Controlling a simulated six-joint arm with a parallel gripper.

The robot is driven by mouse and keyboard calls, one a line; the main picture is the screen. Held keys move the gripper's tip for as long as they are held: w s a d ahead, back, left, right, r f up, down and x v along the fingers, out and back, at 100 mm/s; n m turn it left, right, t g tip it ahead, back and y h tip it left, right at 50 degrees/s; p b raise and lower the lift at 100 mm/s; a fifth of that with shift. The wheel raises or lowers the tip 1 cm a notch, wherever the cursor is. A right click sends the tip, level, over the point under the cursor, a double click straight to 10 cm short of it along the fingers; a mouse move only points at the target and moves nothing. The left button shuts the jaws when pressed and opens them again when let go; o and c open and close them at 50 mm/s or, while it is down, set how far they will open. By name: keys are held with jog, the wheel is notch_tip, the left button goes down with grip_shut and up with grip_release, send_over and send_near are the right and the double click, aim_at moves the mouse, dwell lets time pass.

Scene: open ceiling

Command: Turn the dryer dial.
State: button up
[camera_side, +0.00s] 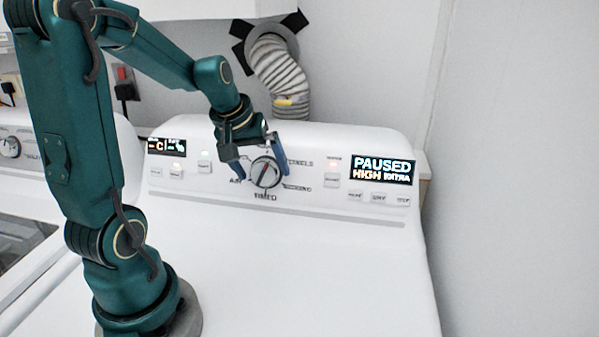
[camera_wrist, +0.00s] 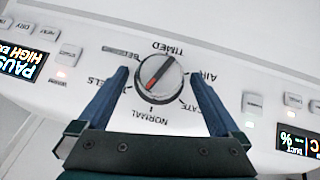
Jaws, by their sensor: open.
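The dryer dial (camera_side: 265,172) is a round silver-grey knob in the middle of the white control panel (camera_side: 320,150), with printed labels around it. In the wrist view the dial (camera_wrist: 159,79) has a grip bar with a red pointer mark, set at a slant. My gripper (camera_side: 258,160) is open, with blue fingers. In the wrist view the gripper (camera_wrist: 160,95) has one finger on each side of the dial, with a visible gap on both sides. I cannot tell how far the fingertips are from the panel surface.
A lit display (camera_side: 383,169) reading "PAUSED HIGH" sits at the panel's right, with several buttons around it. A smaller display (camera_side: 166,147) is at the left. A ribbed vent hose (camera_side: 280,80) hangs behind the dryer. The white dryer top (camera_side: 310,265) is clear.

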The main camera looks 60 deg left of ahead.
jog(key=shift+w+f, duration=0.1)
jog(key=shift+f, duration=0.15)
jog(key=c, duration=1.3)
jog(key=shift+n+t+h, duration=0.6)
jog(key=shift+t+h, duration=0.1)
jog(key=shift+s+n+t+h, duration=0.2)
jog(key=shift+n+t+h, duration=0.1)
jog(key=shift+n+t, duration=0.25)
jog(key=shift+a, duration=0.1)
